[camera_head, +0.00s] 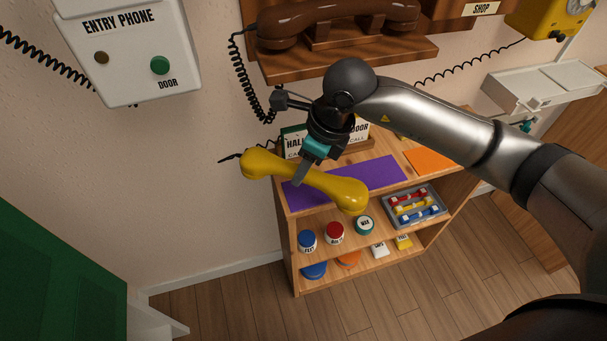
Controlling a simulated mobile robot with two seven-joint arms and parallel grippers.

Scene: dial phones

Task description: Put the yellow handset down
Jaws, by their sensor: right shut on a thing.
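The yellow handset (304,180) is held in the air over the front of the small wooden shelf, slanting down to the right. My right gripper (301,174) is shut on its middle. The handset covers part of a purple mat (372,177) on the shelf top; I cannot tell how high it is above the mat. A yellow wall phone (553,17) is at the top right, with a black coiled cord. My left gripper is not in view.
A brown handset (340,22) rests on a wooden wall shelf above. Cards reading HALL (293,143) and DOOR stand behind the purple mat. An orange mat (430,161) lies to its right. Lower shelves hold jars and a grey tray (414,207). An entry phone box (128,50) hangs upper left.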

